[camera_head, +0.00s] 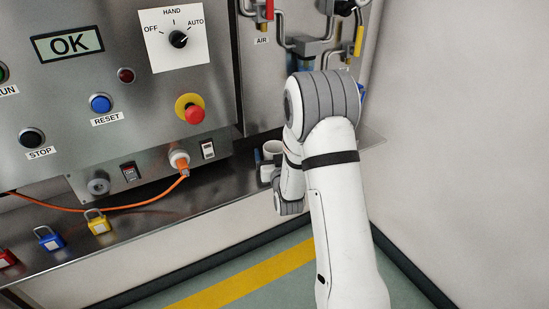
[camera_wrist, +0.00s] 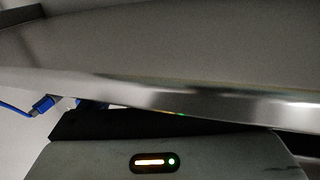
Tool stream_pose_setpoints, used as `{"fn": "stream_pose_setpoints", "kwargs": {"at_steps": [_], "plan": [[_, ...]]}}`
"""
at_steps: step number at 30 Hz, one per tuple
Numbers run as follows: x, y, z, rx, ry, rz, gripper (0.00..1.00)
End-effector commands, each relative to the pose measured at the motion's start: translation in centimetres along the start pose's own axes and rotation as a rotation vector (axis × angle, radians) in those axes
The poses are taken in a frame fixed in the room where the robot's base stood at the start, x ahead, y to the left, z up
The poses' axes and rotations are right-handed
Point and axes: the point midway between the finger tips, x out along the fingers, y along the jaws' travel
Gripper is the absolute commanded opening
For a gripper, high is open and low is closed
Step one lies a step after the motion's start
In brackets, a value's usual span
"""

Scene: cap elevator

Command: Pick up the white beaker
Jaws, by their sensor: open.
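A small white vessel, which looks like the white beaker (camera_head: 271,149), stands on the metal shelf (camera_head: 225,190) in the head view. It is just left of my arm, which hides part of it. My arm's lower wrist joint hangs at the shelf's front edge, close to the beaker; the gripper's fingers are hidden in the head view. In the wrist view the body of my gripper (camera_wrist: 165,160), with a lit status light, fills the bottom. Its jaws are open, with nothing seen in them. The beaker does not show in the wrist view.
A metal edge crosses close in the wrist view, with a blue connector (camera_wrist: 42,104) at left. An orange cable (camera_head: 130,206), a yellow padlock (camera_head: 98,225) and a blue padlock (camera_head: 50,240) lie on the shelf. The control panel (camera_head: 110,90) rises behind; a pale wall (camera_head: 460,120) stands right.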

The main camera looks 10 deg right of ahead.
Motion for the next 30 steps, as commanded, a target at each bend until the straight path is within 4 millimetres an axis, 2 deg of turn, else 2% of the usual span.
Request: {"fn": "stream_pose_setpoints", "kwargs": {"at_steps": [4, 11, 27, 30], "plan": [[1.5, 0.0, 0.0, 0.000, 0.000, 0.000, 0.87], [1.8, 0.0, 0.0, 0.000, 0.000, 0.000, 0.87], [1.7, -0.1, 0.0, 0.000, 0.000, -0.001, 0.44], [1.7, -0.1, 0.0, 0.000, 0.000, -0.001, 0.39]]}}
